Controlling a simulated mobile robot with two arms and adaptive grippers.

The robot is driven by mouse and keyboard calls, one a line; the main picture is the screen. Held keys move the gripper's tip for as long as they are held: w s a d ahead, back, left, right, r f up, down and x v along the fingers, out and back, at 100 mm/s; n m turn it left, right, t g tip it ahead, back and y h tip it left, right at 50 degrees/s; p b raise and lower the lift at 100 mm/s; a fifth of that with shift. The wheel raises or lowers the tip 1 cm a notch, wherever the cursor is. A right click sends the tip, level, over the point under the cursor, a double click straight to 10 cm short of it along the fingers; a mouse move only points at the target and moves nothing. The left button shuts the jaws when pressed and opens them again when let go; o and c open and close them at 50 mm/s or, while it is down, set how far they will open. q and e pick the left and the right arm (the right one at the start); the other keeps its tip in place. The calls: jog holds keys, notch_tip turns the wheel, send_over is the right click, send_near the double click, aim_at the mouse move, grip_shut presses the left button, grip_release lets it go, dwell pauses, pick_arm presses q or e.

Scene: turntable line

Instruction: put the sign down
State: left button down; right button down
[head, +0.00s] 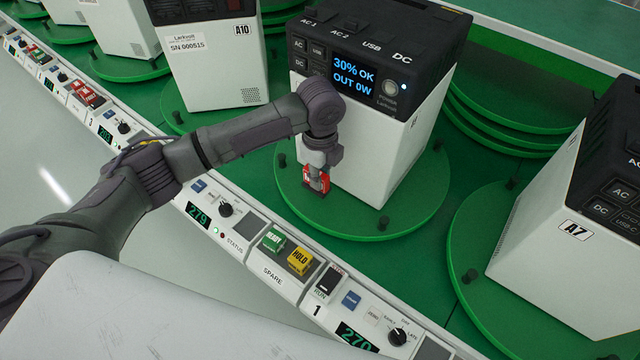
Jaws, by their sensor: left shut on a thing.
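My left gripper (318,173) reaches in from the left and points down. It is shut on a small red sign (311,184) with some white on it, held over the near part of a round green turntable (345,222). The gripper hides part of the sign, and I cannot read its lettering. I cannot tell how high it is above the turntable. A green READY sign (274,239) and a yellow HOLD sign (300,260) rest in the SPARE section (270,280) of the front rail. A dark square (252,225) by the STATUS label looks bare. My right gripper is out of view.
A power station (355,150) with a lit 30% OK display stands on the turntable, close behind the gripper. Unit A10 (210,70) stands to the left and unit A7 (560,230) to the right. Knobs, buttons and displays line the rail (330,290). Red signs (86,93) sit farther left.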

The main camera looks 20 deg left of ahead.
pick_arm(q)
notch_tip(320, 180, down, 4)
jog(key=shift+r, duration=0.25)
jog(key=shift+f, duration=0.25)
jog(key=c, duration=1.1)
grip_release()
jog(key=shift+o, duration=0.2)
notch_tip(320, 180, up, 11)
jog(key=shift+b, duration=0.55)
jog(key=shift+r, duration=0.55)
